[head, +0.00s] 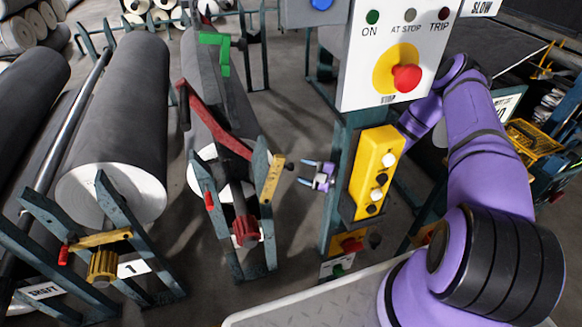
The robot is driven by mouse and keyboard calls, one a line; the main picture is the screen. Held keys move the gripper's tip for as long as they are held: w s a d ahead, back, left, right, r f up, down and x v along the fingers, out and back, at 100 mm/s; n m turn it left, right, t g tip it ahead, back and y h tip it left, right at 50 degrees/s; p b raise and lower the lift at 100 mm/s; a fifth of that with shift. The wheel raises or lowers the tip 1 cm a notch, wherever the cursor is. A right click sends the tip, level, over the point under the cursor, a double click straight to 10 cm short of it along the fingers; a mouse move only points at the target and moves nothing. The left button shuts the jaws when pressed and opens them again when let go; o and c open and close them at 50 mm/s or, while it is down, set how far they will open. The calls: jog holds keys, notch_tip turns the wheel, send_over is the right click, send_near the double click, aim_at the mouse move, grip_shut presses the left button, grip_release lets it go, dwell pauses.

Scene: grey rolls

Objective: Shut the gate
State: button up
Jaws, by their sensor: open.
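The gate looks to be the yellow bar (271,178) on the middle roll stand. It stands up steeply along the stand's right upright, swung away from the gap between the uprights. A small red piece (209,201) sits on the left upright (207,185). A grey roll (212,95) with a white end lies behind, and a dark red shaft end (245,230) shows between the uprights. My gripper (304,173) is open and empty, just right of the yellow bar, its fingers pointing left towards it. Whether a finger touches the bar cannot be told.
The left stand, marked 1, has its yellow bar (103,239) lying across its uprights. A yellow button box (376,172) and a white panel with a red stop button (407,78) stand close right of my gripper. A red bar (213,125) slants over the middle roll.

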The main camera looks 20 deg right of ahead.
aim_at(293, 167)
jog(key=shift+x, duration=2.6)
jog(key=shift+c, duration=0.4)
